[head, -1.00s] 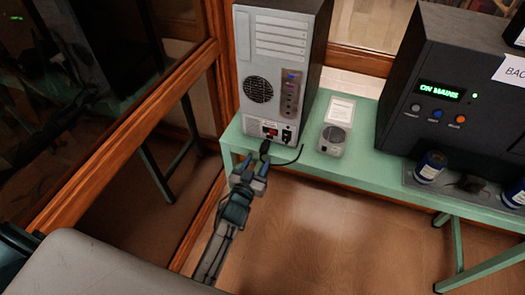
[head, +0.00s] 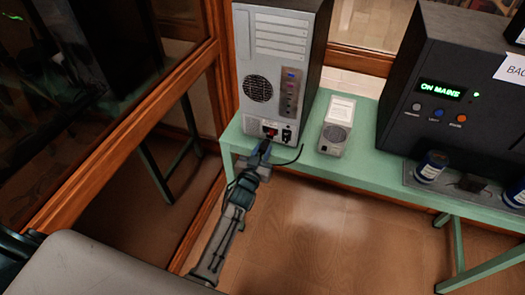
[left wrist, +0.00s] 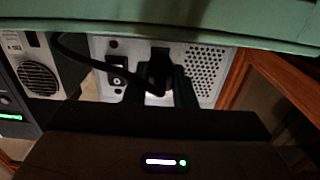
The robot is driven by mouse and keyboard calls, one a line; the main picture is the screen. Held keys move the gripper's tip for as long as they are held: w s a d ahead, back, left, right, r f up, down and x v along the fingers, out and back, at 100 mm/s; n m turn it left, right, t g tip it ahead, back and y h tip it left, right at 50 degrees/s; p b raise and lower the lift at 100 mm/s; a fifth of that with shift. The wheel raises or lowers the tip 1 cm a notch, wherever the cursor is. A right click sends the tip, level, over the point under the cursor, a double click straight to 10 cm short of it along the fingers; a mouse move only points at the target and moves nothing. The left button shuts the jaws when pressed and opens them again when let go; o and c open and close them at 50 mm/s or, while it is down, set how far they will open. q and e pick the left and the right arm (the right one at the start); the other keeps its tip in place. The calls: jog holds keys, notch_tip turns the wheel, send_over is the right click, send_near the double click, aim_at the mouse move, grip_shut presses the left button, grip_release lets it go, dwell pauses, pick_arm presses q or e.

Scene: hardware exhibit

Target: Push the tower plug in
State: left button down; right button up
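The grey computer tower (head: 275,60) stands at the left end of the green bench, its rear panel facing me. The left wrist view shows that panel (left wrist: 205,70) close up, with a vent grid and a rocker switch. The black tower plug (left wrist: 158,70) is at the socket area, its cable curving away. How deep it sits cannot be told. My left gripper (head: 262,152) is at the low socket area in the head view, its fingers closed in around the plug. In the left wrist view the dark fingers (left wrist: 160,92) lie on either side of the plug. My right gripper is not in view.
The green bench (head: 365,160) runs rightward. A small grey speaker-like box (head: 337,125) with a card stands right of the tower. A wooden-framed glass partition (head: 130,125) is at left.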

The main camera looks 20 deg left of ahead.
aim_at(267, 143)
pick_arm(q)
jog(key=shift+w+b, duration=0.4)
jog(key=shift+w, duration=1.25)
jog(key=shift+r, duration=0.15)
jog(key=c, duration=1.4)
grip_release()
jog(key=shift+c, duration=0.2)
jog(key=shift+o, duration=1.2)
jog(key=shift+w+d, duration=0.1)
jog(key=shift+w, duration=0.05)
jog(key=s+p, duration=0.1)
jog(key=s, duration=1)
jog(key=shift+a+p, duration=0.2)
jog(key=shift+p, duration=0.15)
jog(key=shift+w+f, duration=0.1)
jog(key=shift+f, duration=0.1)
